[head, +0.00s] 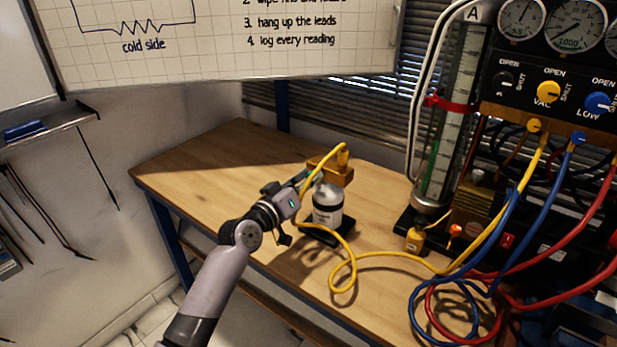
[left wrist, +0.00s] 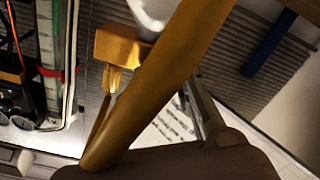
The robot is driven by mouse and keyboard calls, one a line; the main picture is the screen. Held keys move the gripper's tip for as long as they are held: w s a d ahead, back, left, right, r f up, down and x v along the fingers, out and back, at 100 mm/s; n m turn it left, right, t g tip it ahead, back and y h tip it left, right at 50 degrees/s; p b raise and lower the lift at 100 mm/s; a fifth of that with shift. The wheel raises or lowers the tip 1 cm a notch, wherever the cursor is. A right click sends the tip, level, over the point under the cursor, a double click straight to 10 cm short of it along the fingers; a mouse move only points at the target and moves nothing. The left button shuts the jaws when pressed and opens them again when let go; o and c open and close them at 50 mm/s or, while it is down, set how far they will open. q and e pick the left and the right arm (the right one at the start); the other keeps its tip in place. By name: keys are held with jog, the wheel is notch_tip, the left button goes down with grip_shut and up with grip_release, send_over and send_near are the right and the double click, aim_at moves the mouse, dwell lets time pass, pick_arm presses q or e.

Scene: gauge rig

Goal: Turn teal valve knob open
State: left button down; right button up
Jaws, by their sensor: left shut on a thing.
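My left gripper (head: 308,177) reaches in from the left and is shut at the left side of the brass valve block (head: 334,171). The teal valve knob is not clearly visible; the fingertips cover the place where they grip. A yellow hose (head: 311,170) runs from the block past my gripper. In the left wrist view the brass block (left wrist: 120,45) shows, and the yellow hose (left wrist: 165,85) crosses close to the camera. My right gripper is not in view.
Yellow, blue (head: 415,303) and red hoses loop over the right of the wooden bench (head: 200,165). The gauge panel (head: 545,75) and glass column (head: 450,120) stand at the right. The bench's left part is clear.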

pick_arm(q)
jog(key=shift+n, duration=1.2)
jog(key=shift+p, duration=0.3)
jog(key=c, duration=1.4)
grip_release()
jog(key=shift+o, duration=0.2)
jog(key=v, duration=1.2)
